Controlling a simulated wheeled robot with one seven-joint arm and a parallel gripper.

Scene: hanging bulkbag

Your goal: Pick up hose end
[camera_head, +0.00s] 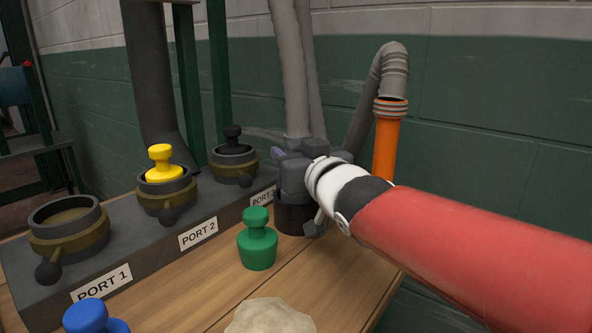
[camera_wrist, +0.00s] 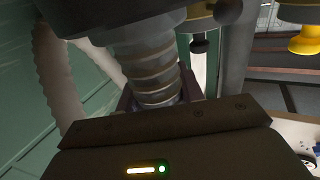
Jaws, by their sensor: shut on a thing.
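The grey hose (camera_head: 291,70) comes down from above into my gripper (camera_head: 292,166), which is shut around it near its lower end. Below the fingers a dark cuff (camera_head: 295,220), which looks like the hose end, sits low near the table's back edge; I cannot tell whether it touches the wood. In the wrist view the ribbed hose (camera_wrist: 152,72) runs down between the jaws, and my gripper's dark body hides the lower part.
A block holds Port 1 (camera_head: 68,228), open, Port 2 with a yellow plug (camera_head: 164,165), and a third port with a black plug (camera_head: 232,137). Green (camera_head: 257,240) and blue (camera_head: 92,316) plugs stand in front. An orange pipe (camera_head: 386,150) with a curved grey hose stands at right.

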